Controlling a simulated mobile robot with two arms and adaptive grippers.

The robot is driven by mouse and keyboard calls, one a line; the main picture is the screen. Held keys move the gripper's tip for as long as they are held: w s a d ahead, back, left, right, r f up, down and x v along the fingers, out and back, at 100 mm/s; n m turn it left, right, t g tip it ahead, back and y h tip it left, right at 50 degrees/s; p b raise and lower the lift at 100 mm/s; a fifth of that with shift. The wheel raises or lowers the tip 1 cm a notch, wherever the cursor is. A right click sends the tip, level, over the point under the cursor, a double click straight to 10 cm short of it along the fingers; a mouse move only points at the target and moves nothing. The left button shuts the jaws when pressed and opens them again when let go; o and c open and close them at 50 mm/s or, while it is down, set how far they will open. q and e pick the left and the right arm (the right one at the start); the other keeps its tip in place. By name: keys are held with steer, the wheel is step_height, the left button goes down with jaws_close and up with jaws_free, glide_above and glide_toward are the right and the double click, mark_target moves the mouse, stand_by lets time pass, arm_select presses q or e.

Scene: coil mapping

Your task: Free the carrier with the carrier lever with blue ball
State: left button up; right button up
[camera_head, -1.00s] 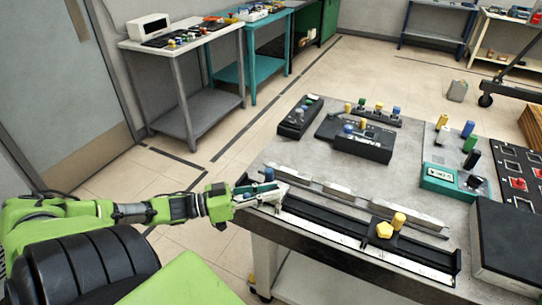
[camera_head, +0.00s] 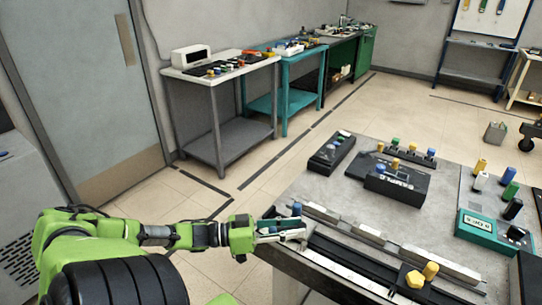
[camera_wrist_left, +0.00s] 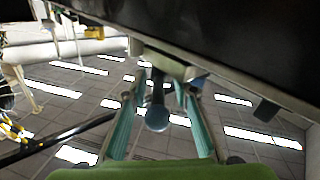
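The blue ball of a lever (camera_head: 297,208) stands at the left end of the black rail (camera_head: 345,262) along the table's front edge. My left gripper (camera_head: 283,228) is at this end, right beside the lever. In the left wrist view a blue-grey ball (camera_wrist_left: 157,116) sits between the two teal-padded fingers, with gaps showing on both sides, so the gripper looks open around it. The carrier under the lever is mostly hidden by the gripper. A yellow hexagonal knob (camera_head: 415,279) and a yellow cylinder (camera_head: 430,270) stand further right on the rail. My right gripper is out of view.
Behind the rail lie a long grey bar (camera_head: 370,232), a black box marked SAMPLE (camera_head: 396,188) and a teal meter box (camera_head: 490,231). Colored knobs stand on several panels. A grey side table (camera_head: 215,75) is at the back left, with open floor between.

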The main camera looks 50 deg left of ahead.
arm_select(q)
steer(key=v, duration=1.1)
stand_by(0.4)
